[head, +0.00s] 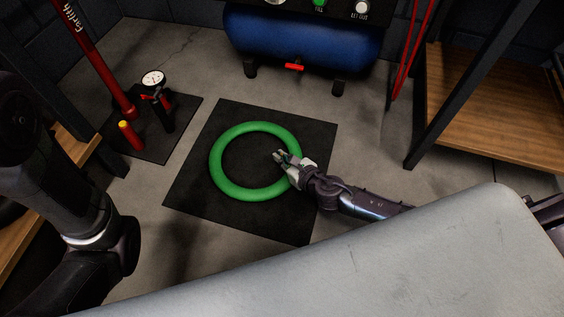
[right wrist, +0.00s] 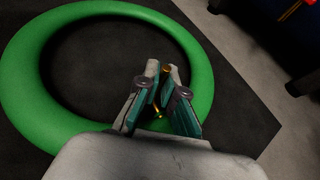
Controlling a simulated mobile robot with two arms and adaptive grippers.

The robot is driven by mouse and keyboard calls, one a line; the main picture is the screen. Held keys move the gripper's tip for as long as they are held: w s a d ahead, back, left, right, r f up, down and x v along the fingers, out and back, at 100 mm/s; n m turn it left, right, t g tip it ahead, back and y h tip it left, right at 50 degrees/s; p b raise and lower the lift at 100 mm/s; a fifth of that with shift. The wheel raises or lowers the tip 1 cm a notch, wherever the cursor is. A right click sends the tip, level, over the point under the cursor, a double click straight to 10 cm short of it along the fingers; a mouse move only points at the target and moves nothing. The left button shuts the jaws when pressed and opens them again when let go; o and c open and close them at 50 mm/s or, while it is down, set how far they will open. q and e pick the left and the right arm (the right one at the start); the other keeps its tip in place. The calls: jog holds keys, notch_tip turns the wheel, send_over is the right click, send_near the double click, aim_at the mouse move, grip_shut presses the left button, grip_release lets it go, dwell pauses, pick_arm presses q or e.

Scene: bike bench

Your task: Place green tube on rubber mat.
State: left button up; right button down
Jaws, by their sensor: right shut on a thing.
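The green tube (head: 228,178) is a round ring over the black rubber mat (head: 190,195), inside the mat's edges. It looks flat and level; I cannot tell for certain whether its whole underside touches the mat. My right gripper (head: 284,158) is shut on the tube's right side, with its fingertips reaching towards the ring's centre. In the right wrist view the gripper (right wrist: 162,90) covers a short stretch of the tube (right wrist: 25,85), and a small brass piece shows between the fingers. My left arm shows at the left, but its gripper is out of view.
A red floor pump (head: 98,60) stands on a smaller dark mat (head: 155,150) at the left. A blue compressor tank (head: 300,42) stands behind the rubber mat. A wooden shelf (head: 490,100) is at the right. A pale grey surface (head: 400,265) fills the front.

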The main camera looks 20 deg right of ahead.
jog(key=shift+f, duration=0.35)
jog(key=c, duration=1.3)
grip_release()
jog(key=shift+r, duration=0.1)
jog(key=shift+r, duration=0.2)
jog(key=p+v, duration=0.4)
jog(key=v, duration=0.6)
jog(key=shift+s+d+r, duration=0.1)
jog(key=shift+s, duration=0.15)
jog(key=shift+s+d+r, duration=0.2)
jog(key=shift+s+r, duration=0.05)
jog(key=shift+s, duration=0.35)
